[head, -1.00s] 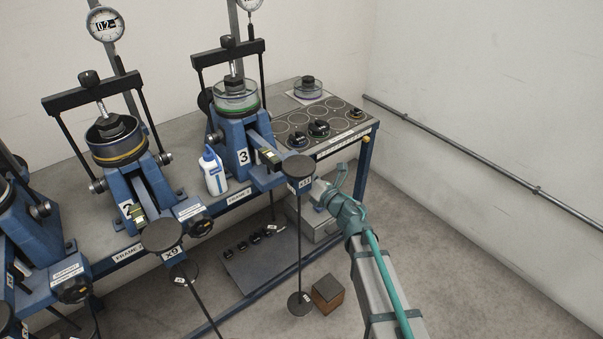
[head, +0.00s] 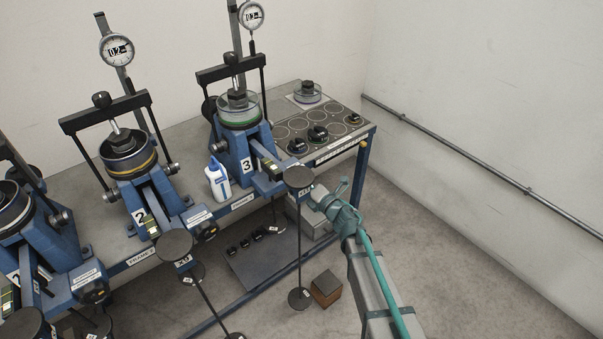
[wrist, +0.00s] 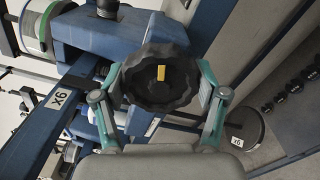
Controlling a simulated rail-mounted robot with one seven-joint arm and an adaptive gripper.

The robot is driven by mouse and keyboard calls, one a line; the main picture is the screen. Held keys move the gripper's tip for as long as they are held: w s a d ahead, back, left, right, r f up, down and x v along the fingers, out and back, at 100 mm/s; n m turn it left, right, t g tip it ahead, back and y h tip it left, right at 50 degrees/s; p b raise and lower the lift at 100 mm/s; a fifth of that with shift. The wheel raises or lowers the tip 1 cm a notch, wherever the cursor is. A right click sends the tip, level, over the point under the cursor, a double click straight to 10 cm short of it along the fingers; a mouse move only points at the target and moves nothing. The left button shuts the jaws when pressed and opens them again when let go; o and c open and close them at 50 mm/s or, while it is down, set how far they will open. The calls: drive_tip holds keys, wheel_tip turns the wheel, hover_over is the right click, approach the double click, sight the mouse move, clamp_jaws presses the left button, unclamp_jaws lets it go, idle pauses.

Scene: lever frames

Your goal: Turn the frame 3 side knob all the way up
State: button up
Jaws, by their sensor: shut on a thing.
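Frame 3 (head: 236,150) is the blue lever frame at the right end of the bench, marked with a 3. In the wrist view its side knob (wrist: 158,80) is a black, scalloped disc with a yellow mark near its middle. My gripper (wrist: 160,92) is shut on the knob, one finger at each side of the rim. In the head view my gripper (head: 318,196) is beside the lever end of frame 3, and the knob is hidden there by the arm and the lever end.
A hanging weight rod with a round disc (head: 299,178) stands close to my gripper. A white bottle (head: 218,181) stands left of frame 3. Frame 2 (head: 140,212) is further left. A wooden box (head: 326,288) sits on the floor. Free floor lies to the right.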

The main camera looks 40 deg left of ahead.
drive_tip(key=o, duration=1.2)
drive_tip(key=shift+a+r+m, duration=0.2)
drive_tip(key=shift+m, duration=0.2)
drive_tip(key=o, duration=0.4)
drive_tip(key=shift+f, duration=0.2)
drive_tip(key=shift+d, duration=0.15)
drive_tip(key=b+v, duration=0.2)
drive_tip(key=v, duration=0.4)
